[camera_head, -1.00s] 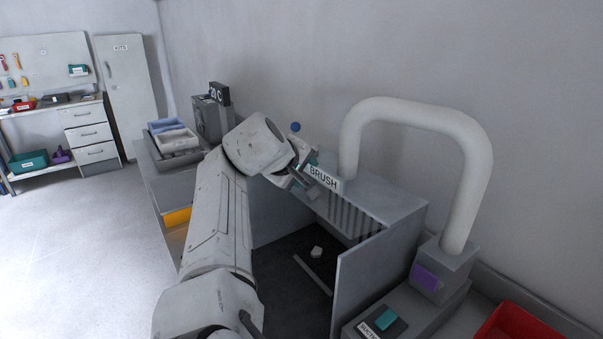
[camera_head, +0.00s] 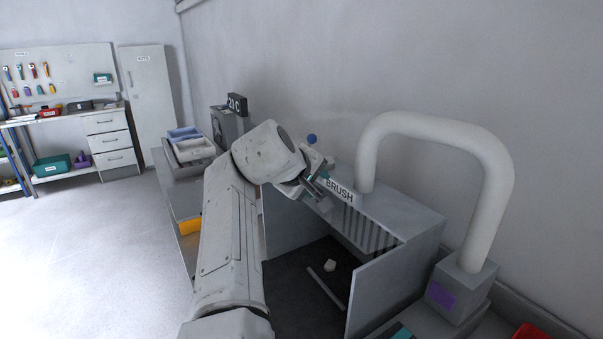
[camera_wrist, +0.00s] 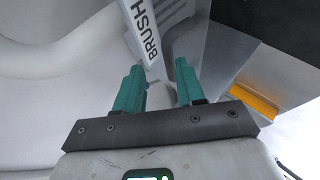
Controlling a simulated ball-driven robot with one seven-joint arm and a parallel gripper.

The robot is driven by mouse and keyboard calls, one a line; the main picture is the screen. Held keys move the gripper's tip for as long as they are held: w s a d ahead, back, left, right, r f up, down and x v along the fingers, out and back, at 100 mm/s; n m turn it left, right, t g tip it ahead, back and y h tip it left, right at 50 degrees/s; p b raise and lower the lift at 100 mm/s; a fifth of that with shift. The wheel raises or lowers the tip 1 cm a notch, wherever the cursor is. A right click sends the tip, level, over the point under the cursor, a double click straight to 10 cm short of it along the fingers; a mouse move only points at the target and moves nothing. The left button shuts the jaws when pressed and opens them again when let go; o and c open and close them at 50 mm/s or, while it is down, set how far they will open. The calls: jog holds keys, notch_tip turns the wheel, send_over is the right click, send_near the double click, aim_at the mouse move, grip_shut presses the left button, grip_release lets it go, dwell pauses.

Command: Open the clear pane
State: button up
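I cannot pick out a clear pane with certainty in either view. A grey open-fronted housing (camera_head: 385,286) stands below my arm, with a dark floor inside. A white sign reading BRUSH (camera_head: 341,190) sits at its upper edge above a row of dark strips (camera_head: 368,234). My gripper (camera_head: 318,192) is close to the left end of this sign. In the wrist view its two teal fingers (camera_wrist: 160,68) are apart, and the BRUSH sign (camera_wrist: 150,32) lies beyond them. Nothing is clearly held between them. My arm hides part of the housing's left side.
A thick white pipe (camera_head: 440,128) arches over the housing's right side to a grey box (camera_head: 462,292). Blue and white trays (camera_head: 190,147) and a 21 C display (camera_head: 238,103) stand behind on the left. An orange part (camera_head: 190,226) shows beside my arm. Open floor (camera_head: 100,245) lies left.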

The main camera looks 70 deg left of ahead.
jog(key=b+v, duration=0.2)
jog(key=v, duration=0.6)
jog(key=shift+d+r, duration=0.15)
jog(key=shift+d, duration=0.05)
jog(key=shift+s, duration=0.1)
dwell(0.4)
